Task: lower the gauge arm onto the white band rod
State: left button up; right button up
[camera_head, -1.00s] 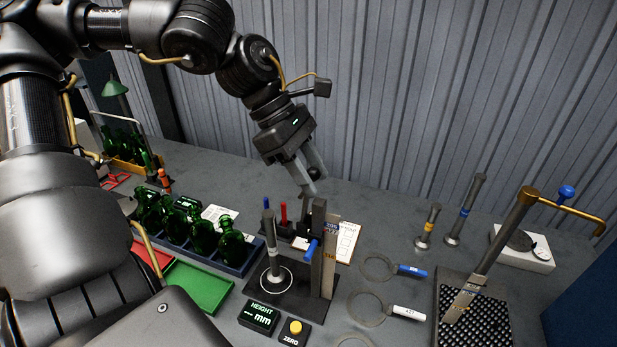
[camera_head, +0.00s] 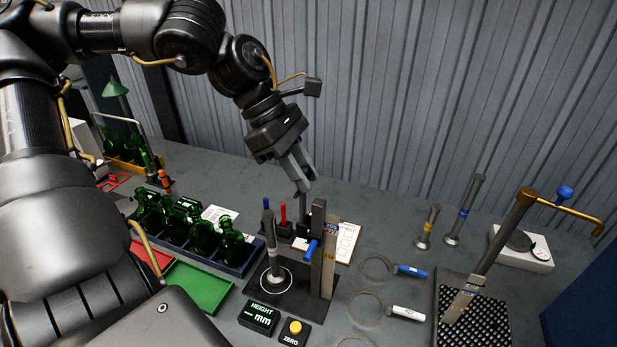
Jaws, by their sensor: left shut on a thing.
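My left gripper (camera_head: 304,188) reaches down from the upper left, its fingers shut on the gauge arm just above and behind the gauge post (camera_head: 318,225). The held part is mostly hidden by the fingers; a thin grey piece (camera_head: 302,207) shows below them. The white band rod (camera_head: 269,250) stands upright inside a white ring on the gauge's dark base plate (camera_head: 300,301), left of the post. The gripper is above and behind the rod, apart from it. A blue handle (camera_head: 312,248) sticks out of the post. My right gripper is not in view.
Green bottles (camera_head: 200,234) fill a rack on the left, beside a green tray (camera_head: 203,287). The height display (camera_head: 260,317) and yellow zero button (camera_head: 294,327) are in front.

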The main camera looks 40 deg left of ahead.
pick_arm(q)
jog(key=shift+s+a, duration=0.25)
jog(key=shift+a, duration=0.55)
jog(key=shift+a, duration=0.15)
jog(key=shift+s+a+f, duration=0.2)
jog(key=shift+s+a, duration=0.05)
jog(key=shift+a, duration=0.35)
jog(key=shift+s+a+f, duration=0.15)
jog(key=shift+s+a, duration=0.1)
jog(key=shift+a, duration=0.45)
jog(key=shift+s+a+f, duration=0.2)
jog(key=shift+a+f, duration=0.15)
jog(key=shift+a, duration=0.25)
jog(key=shift+s+a+f, duration=0.2)
jog(key=shift+a+f, duration=0.1)
jog(key=shift+a, duration=0.25)
jog(key=shift+f+b, duration=0.1)
jog(key=shift+b, duration=0.2)
